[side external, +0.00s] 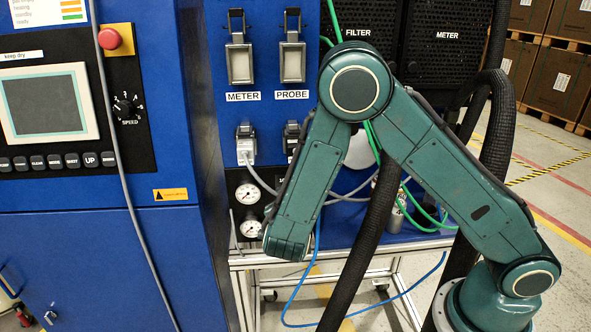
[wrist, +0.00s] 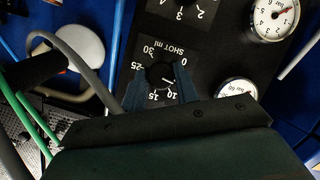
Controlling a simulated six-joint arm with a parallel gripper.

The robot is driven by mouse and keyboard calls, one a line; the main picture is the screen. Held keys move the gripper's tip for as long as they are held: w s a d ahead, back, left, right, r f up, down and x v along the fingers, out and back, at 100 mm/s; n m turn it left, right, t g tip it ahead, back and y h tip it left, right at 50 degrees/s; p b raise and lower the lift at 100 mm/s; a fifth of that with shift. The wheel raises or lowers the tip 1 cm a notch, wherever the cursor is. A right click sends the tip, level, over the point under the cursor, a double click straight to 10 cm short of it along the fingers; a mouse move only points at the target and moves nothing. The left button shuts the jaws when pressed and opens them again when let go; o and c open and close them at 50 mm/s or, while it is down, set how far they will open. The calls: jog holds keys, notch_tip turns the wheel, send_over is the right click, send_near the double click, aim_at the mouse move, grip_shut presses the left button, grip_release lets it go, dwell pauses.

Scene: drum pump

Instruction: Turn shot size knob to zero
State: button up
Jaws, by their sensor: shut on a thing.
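The shot size knob (wrist: 159,74) is a small black round knob on a dark panel, labelled "SHOT ml" with a printed scale around it; 30, 25, 15 and 10 can be read. A small white mark on the knob appears to point toward the 10 side, but it is small and dim. My gripper (wrist: 159,80) reaches over the panel in the wrist view, its two dark fingers shut on the knob, one on each side. In the side external view my arm hides the knob and gripper.
Two white gauges (wrist: 271,19) sit beside the knob; they also show in the side external view (side external: 248,194). A grey cable (wrist: 75,55) and green hoses (wrist: 28,118) run close by my gripper. Another numbered dial (wrist: 181,10) is just above the knob.

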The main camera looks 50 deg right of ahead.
jog(key=n+h, duration=0.1)
jog(key=n, duration=0.2)
jog(key=n+g+h, duration=0.1)
jog(key=n+h, duration=0.1)
jog(key=n, duration=0.1)
jog(key=shift+w+a+f, duration=0.15)
jog(key=shift+a, duration=0.05)
jog(key=shift+g+h, duration=0.3)
jog(key=shift+h, duration=0.1)
jog(key=o, duration=1)
